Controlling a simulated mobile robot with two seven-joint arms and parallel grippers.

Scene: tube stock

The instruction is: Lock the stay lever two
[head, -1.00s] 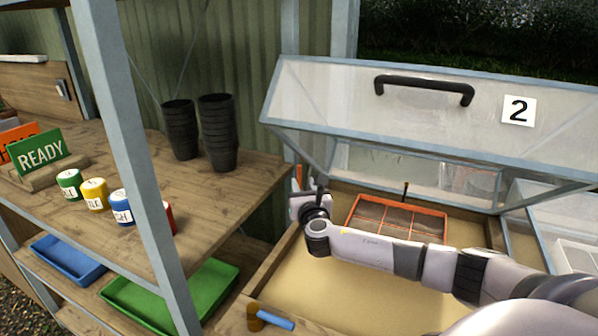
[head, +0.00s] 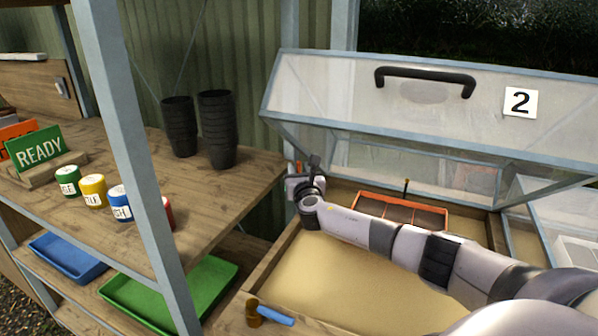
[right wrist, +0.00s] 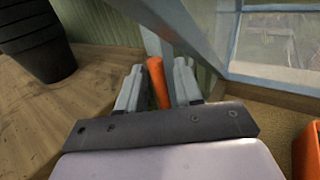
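The cold frame marked 2 has its clear lid (head: 340,95) raised, with a black handle and a "2" label (head: 520,102). An orange lever (right wrist: 157,84) stands at the frame's back left corner; only a sliver of it shows in the head view (head: 299,166). My right gripper (head: 306,172) is at that corner. In the right wrist view its two fingers (right wrist: 157,76) stand either side of the orange lever and look open, with a narrow gap at the right finger. Contact at the left finger is unclear. The lever's lower part is hidden. My left gripper is out of view.
An orange-rimmed tray (head: 400,205) lies in the frame's sandy bed. A bench (head: 235,180) with stacked black pots (head: 216,130) stands close on the left. A second frame adjoins on the right.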

